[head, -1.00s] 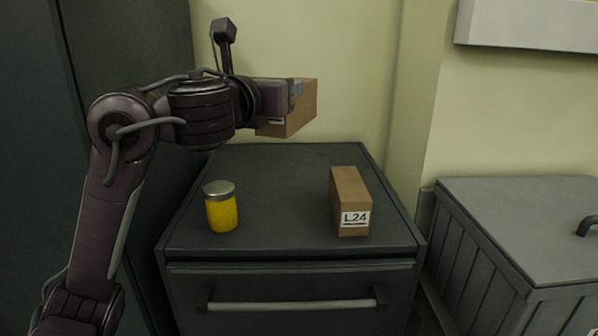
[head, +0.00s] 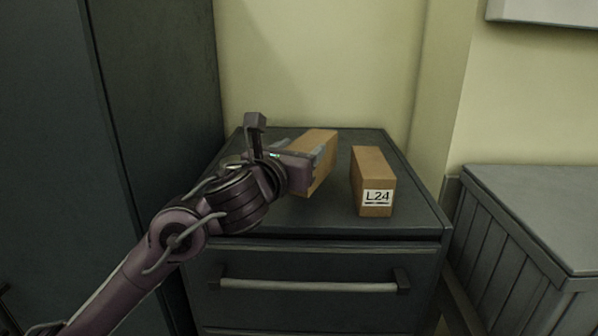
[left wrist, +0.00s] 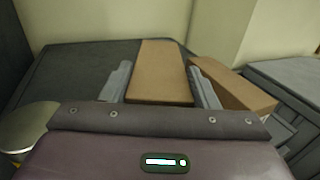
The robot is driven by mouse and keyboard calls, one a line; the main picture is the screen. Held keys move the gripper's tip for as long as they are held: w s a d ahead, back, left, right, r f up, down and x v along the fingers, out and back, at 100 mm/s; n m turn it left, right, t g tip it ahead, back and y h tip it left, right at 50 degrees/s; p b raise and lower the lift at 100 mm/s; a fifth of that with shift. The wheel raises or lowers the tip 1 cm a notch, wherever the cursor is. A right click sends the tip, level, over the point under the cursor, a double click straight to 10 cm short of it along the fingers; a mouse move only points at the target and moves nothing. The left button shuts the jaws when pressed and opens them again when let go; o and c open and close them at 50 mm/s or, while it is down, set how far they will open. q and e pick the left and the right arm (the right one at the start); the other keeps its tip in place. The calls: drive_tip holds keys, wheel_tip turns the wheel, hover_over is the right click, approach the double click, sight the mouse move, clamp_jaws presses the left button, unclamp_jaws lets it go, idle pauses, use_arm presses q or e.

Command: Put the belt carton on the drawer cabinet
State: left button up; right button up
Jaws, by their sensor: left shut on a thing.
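My left gripper (head: 308,164) is shut on a plain brown carton (head: 322,148), taken here as the belt carton. The gripper holds it over the top of the dark drawer cabinet (head: 405,210). Its underside is hidden by the gripper, so I cannot tell whether it touches the top. In the left wrist view the carton (left wrist: 160,68) lies between both fingers. A second brown carton (head: 372,168), labelled L24, stands on the cabinet to the right, close to the held one. My right gripper is not in view.
A jar's metal lid (left wrist: 30,122) shows at the left of the wrist view; my arm hides the jar in the head view. A tall dark cabinet (head: 150,90) stands left, a wall behind, and a lower grey slatted bin (head: 540,215) right.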

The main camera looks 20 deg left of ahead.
use_arm(q)
wheel_tip(320, 180, down, 3)
drive_tip(key=shift+w+f+b, duration=0.1)
drive_tip(key=shift+f+b, duration=0.05)
drive_tip(key=shift+b, duration=0.15)
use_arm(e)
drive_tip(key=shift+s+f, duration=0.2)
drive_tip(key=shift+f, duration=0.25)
use_arm(q)
drive_tip(key=o, duration=1.2)
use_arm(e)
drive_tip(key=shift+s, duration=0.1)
